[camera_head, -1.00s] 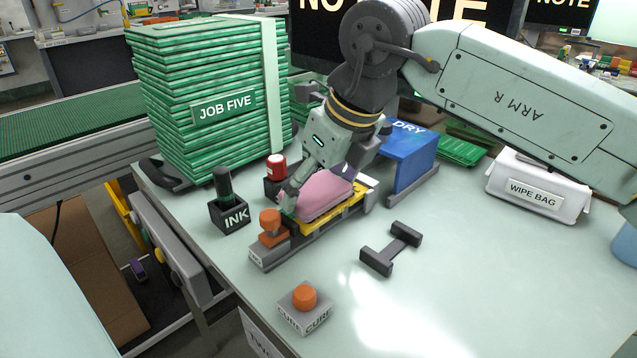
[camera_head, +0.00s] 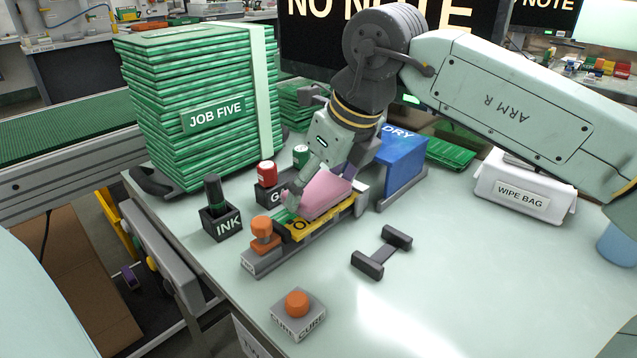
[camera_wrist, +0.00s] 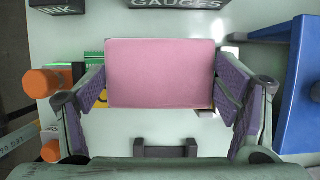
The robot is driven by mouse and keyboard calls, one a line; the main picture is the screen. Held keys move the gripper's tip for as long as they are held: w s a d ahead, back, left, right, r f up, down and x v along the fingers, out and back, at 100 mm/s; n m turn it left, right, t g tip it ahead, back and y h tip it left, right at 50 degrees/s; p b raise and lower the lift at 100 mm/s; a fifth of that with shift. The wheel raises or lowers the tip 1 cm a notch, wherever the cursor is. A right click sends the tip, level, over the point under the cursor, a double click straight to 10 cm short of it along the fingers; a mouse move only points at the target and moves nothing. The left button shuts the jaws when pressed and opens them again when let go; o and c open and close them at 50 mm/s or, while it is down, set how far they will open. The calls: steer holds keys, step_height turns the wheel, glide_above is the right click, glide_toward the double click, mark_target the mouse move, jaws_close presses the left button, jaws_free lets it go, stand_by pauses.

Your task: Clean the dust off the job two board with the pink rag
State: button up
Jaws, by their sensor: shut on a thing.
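The pink rag (camera_head: 326,195) is a thick pad lying over a yellow fixture (camera_head: 318,223) on a grey rail. It also fills the middle of the wrist view (camera_wrist: 160,72). My gripper (camera_wrist: 162,88) is shut on the rag, with a purple-padded finger at each of its left and right sides. A green board end (camera_head: 285,215) shows left of the rag in the fixture; the rag hides the rest. No job label on this board can be read, and I cannot make out dust on it.
An orange knob (camera_head: 263,230) stands at the rail's near end. The ink holder (camera_head: 222,221), JOB FIVE stack (camera_head: 200,110), blue DRY box (camera_head: 402,165), grey bar-shaped stand (camera_head: 382,252), CURE button (camera_head: 297,312) and wipe bag (camera_head: 524,187) surround it. The right front table is clear.

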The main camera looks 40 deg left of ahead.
steer(key=shift+w+r, duration=0.15)
steer(key=shift+w, duration=0.1)
steer(key=shift+s+a, duration=0.1)
steer(key=shift+s, duration=1.3)
steer(key=shift+b, duration=0.35)
steer(key=shift+w, duration=0.1)
steer(key=shift+w+p, duration=0.3)
steer(key=shift+w, duration=0.9)
steer(key=shift+w, duration=0.1)
steer(key=shift+s, duration=1.4)
